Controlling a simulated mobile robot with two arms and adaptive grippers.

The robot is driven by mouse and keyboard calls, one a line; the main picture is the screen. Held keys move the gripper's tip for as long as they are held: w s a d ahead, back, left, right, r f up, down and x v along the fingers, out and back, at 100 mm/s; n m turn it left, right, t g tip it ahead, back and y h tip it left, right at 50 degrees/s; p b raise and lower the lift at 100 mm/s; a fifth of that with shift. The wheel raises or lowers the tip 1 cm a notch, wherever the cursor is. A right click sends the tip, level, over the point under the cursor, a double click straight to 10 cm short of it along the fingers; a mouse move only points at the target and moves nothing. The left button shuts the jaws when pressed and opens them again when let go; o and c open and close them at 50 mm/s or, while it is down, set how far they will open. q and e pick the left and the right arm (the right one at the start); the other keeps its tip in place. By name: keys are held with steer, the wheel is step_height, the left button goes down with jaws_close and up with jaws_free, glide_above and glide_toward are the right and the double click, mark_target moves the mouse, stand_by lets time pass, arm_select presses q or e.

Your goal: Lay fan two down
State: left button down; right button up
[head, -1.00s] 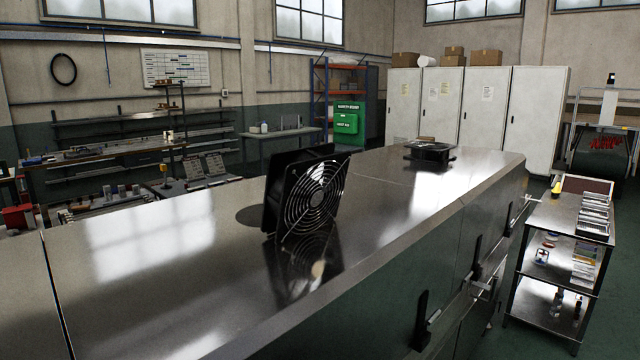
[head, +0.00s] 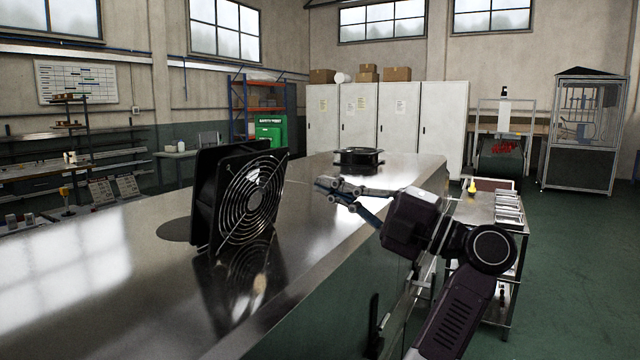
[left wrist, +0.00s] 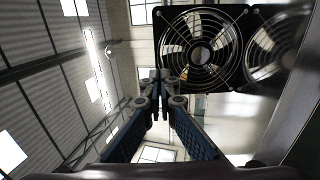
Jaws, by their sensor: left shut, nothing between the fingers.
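A black square fan (head: 246,197) with a round wire grille stands upright on the steel dryer top (head: 318,232), its grille turned toward the lower right. It also shows in the left wrist view (left wrist: 200,48), beyond my fingertips, with its reflection beside it. A second black fan (head: 359,156) lies flat farther along the top. I cannot tell by any mark which is fan two. My left gripper (head: 326,184) is shut and empty, to the right of the upright fan and apart from it; its fingers show in the left wrist view (left wrist: 158,76). My right gripper is out of view.
A dark round patch (head: 176,230) lies on the top at the upright fan's left. A shelved cart (head: 487,207) stands right of the dryer. White cabinets (head: 395,125) stand behind. The dryer top between the fans is clear.

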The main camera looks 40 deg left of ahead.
mark_target(264, 159)
arm_select(q)
steer(key=p+x, duration=0.2)
steer(key=x, duration=0.8)
steer(key=shift+a+r+p, duration=0.15)
steer(key=shift+p, duration=0.15)
steer(key=shift+s+a, duration=0.1)
steer(key=shift+a, duration=0.6)
steer(key=shift+r, duration=0.15)
